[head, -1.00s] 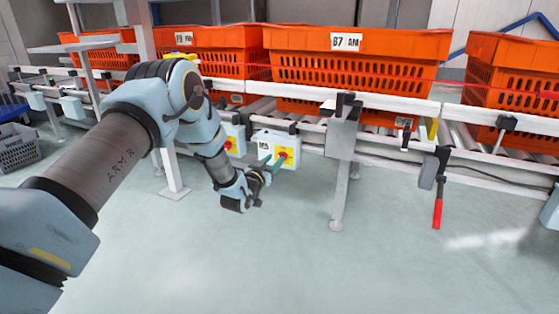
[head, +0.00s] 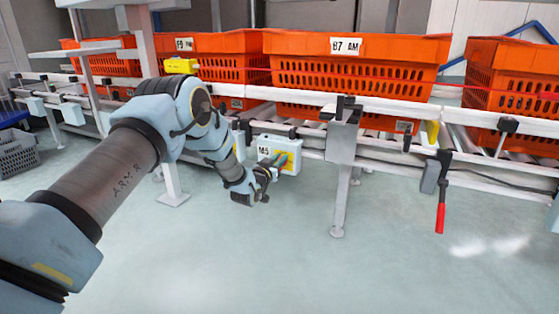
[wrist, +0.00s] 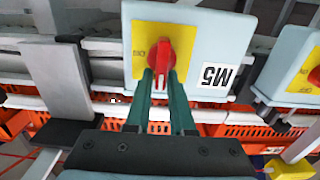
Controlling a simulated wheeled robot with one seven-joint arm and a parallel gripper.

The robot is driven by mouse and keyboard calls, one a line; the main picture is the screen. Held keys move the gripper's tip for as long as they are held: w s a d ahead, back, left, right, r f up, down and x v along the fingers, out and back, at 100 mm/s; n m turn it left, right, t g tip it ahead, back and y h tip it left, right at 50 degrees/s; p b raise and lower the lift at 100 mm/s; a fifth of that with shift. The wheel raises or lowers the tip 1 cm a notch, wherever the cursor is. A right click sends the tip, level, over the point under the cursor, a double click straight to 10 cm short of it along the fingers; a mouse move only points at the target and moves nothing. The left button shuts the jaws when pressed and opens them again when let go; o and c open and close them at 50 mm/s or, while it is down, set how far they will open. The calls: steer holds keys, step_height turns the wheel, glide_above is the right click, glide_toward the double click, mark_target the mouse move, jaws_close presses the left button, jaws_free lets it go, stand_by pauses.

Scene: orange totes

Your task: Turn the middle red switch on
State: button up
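The red switch (wrist: 159,60) sits on a yellow plate on the front of a pale blue box (wrist: 200,50) labelled M5. The wrist view shows the label upside down. In the head view the M5 box (head: 287,142) hangs under the conveyor rail. My gripper (wrist: 160,75) has its two green fingers on either side of the switch's handle, close against it, and looks shut on it. In the head view my gripper (head: 283,163) is in front of the box, and the fingers hide most of the switch.
Another switch box (wrist: 290,60) with a yellow plate and red switch is beside it in the wrist view. Orange totes (head: 350,65) stand on the conveyor above. A support leg (head: 341,190) and a red-handled lever (head: 439,217) are to the right. The floor in front is clear.

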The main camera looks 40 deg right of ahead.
steer(key=shift+c, duration=0.7)
steer(key=shift+f, duration=0.1)
jaws_close()
steer(key=shift+a+f, duration=0.1)
